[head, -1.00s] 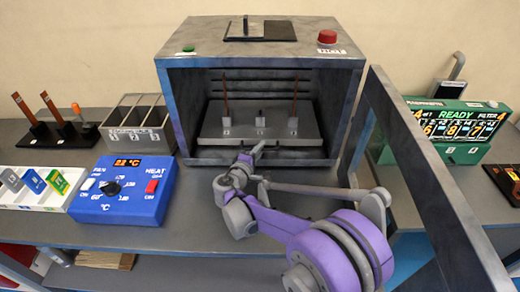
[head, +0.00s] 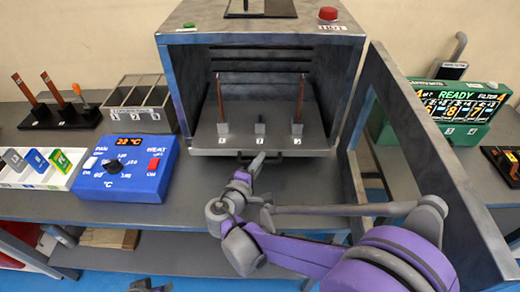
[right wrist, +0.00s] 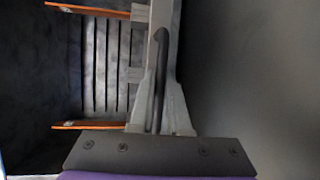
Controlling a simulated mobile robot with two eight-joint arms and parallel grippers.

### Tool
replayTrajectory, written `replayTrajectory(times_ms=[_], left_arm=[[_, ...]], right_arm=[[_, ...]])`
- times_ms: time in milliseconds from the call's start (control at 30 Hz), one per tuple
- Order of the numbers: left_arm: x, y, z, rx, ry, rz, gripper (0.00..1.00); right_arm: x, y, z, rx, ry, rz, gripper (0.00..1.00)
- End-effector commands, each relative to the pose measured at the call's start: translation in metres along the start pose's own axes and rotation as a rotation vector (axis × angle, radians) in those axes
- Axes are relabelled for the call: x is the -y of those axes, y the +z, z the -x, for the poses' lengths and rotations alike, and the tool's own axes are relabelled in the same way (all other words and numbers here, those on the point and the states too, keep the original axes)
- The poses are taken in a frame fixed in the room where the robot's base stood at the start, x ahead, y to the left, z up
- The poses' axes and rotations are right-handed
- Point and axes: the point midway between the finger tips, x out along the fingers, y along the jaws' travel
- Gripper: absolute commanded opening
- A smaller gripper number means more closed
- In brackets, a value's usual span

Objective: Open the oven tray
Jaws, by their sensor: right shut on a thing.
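The oven (head: 178,85) stands open at the back of the bench, its door (head: 425,130) swung out to the right. The grey oven tray (head: 240,143) sits inside, its front edge near the oven opening. It carries two upright copper-coloured bars (head: 300,100) in small numbered holders. My right gripper (head: 256,163) is at the tray's dark front handle (head: 290,155). In the right wrist view the fingers (right wrist: 165,105) are closed around the dark handle (right wrist: 161,50). A grey tip at the bottom edge of the head view looks like my left gripper (head: 150,286), mostly cut off.
A blue heat control box (head: 125,170), a divided grey bin (head: 140,105) and a white rack (head: 35,180) stand left. A green display unit (head: 460,110) stands right, behind the open door. My right forearm passes close to the door. The bench before the oven is clear.

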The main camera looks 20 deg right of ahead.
Motion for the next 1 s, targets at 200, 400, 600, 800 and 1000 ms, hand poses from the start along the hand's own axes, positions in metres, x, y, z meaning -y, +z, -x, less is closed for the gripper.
replayTrajectory(times_ms=[200, 400, 600, 800, 1000], left_arm=[[0.000, 0.001, -0.002, 0.001, 0.000, 0.000, 0.50], [0.000, 0.002, -0.003, 0.001, 0.000, 0.000, 0.50], [0.000, 0.002, -0.003, 0.001, 0.000, 0.000, 0.50], [0.000, 0.002, -0.003, 0.001, 0.000, 0.000, 0.50], [0.000, 0.002, -0.004, 0.001, 0.000, 0.000, 0.50]], right_arm=[[0.009, 0.015, 0.039, -0.004, -0.001, 0.000, 0.00], [0.015, 0.029, 0.070, -0.003, -0.001, 0.000, 0.00], [0.021, 0.038, 0.094, -0.002, 0.000, 0.000, 0.00], [0.024, 0.045, 0.108, -0.001, 0.000, -0.001, 0.00], [0.025, 0.047, 0.114, -0.001, 0.000, -0.001, 0.00]])
